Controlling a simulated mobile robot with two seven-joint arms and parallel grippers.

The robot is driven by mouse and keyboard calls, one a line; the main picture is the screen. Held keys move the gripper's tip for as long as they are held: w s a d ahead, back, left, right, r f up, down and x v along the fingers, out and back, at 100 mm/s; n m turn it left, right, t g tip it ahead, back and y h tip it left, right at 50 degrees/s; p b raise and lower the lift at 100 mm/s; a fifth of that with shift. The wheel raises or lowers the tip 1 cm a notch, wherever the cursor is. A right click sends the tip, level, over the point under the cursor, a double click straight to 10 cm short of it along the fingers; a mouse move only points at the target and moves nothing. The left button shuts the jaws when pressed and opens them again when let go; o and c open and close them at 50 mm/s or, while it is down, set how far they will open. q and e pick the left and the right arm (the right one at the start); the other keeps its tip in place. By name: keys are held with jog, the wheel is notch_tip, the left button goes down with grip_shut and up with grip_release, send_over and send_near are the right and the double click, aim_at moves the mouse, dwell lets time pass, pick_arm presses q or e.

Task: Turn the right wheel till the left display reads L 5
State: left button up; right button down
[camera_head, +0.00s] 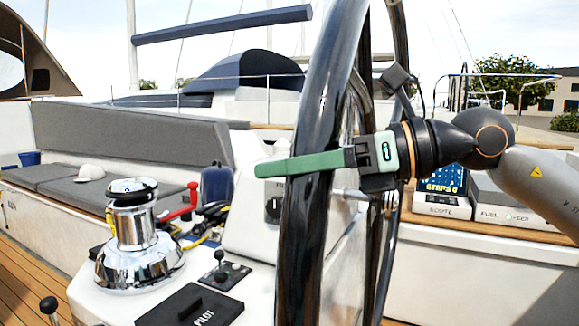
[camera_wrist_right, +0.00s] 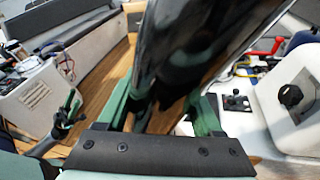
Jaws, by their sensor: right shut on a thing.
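The large black wheel (camera_head: 303,215) stands upright in the middle of the head view, its near rim seen almost edge-on. My right gripper (camera_head: 300,164) reaches in from the right, its green fingers shut on the rim. In the right wrist view the glossy rim (camera_wrist_right: 180,55) passes between the fingers (camera_wrist_right: 165,110). A small blue display (camera_head: 444,180) shows behind my right arm; its lower text looks like "STEPS 0". I see no L reading; other screens may be hidden. What looks like my left gripper (camera_wrist_right: 70,110) shows small in the right wrist view, its jaws unclear.
A chrome winch (camera_head: 139,255), a small joystick panel (camera_head: 220,274) and a black PILOT cover (camera_head: 190,306) lie left of the wheel. A console with a black knob (camera_head: 272,208) is just behind the rim. Grey bench cushions (camera_head: 95,185) line the left side.

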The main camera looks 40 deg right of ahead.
jog(key=shift+s, duration=0.1)
jog(key=shift+c, duration=0.5)
grip_release()
pick_arm(q)
jog(key=shift+f, duration=0.1)
pick_arm(e)
jog(key=shift+s+d+r+b, duration=0.1)
jog(key=shift+s+d+b, duration=0.3)
jog(key=shift+s+b, duration=0.1)
pick_arm(q)
jog(key=f+b, duration=0.2)
jog(key=f, duration=0.1)
jog(key=f+b, duration=0.2)
jog(key=shift+w+d+f, duration=0.1)
jog(key=shift+d, duration=0.25)
pick_arm(e)
jog(key=v, duration=1.1)
pick_arm(q)
jog(key=shift+n, duration=0.3)
pick_arm(e)
jog(key=shift+d, duration=0.1)
jog(key=shift+s, duration=0.1)
